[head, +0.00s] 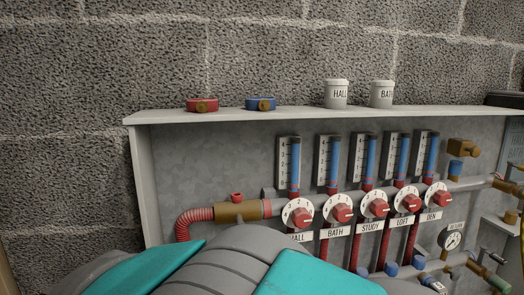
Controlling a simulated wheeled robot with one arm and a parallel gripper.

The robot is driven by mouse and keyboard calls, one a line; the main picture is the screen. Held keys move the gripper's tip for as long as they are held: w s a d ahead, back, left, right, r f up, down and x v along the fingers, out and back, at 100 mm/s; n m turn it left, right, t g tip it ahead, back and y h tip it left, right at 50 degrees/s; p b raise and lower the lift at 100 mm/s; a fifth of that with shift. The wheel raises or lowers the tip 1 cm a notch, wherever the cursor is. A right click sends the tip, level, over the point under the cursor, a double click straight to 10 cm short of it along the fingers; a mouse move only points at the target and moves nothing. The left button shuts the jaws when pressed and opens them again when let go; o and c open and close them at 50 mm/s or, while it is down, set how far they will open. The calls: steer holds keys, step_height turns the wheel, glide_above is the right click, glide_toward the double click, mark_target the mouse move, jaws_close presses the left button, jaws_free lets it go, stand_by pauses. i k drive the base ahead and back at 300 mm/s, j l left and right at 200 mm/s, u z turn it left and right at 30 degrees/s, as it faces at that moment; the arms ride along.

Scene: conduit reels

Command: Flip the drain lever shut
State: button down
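The valves and pipes are in a white-edged cabinet (133,190) against a block wall. At its lower right, a brass valve with a small grey lever (492,255) sits by a green part (474,267). A grey handle (432,283) shows lower and to the left, cut close to the bottom edge. I cannot tell for certain which of these is the drain lever, or whether it is open or shut. My grey and teal arm fills the bottom left and middle and hides the cabinet's lower part. My gripper is not in view.
Several flow gauges (289,163) stand above red dials (302,216) labelled HALL to DEN. A pressure gauge (451,239) is at right. Two white pots (336,95), a red ring (202,105) and a blue ring (261,104) stand on the top shelf.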

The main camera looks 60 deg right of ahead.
mark_target(498, 259)
steer(key=z, duration=3.15)
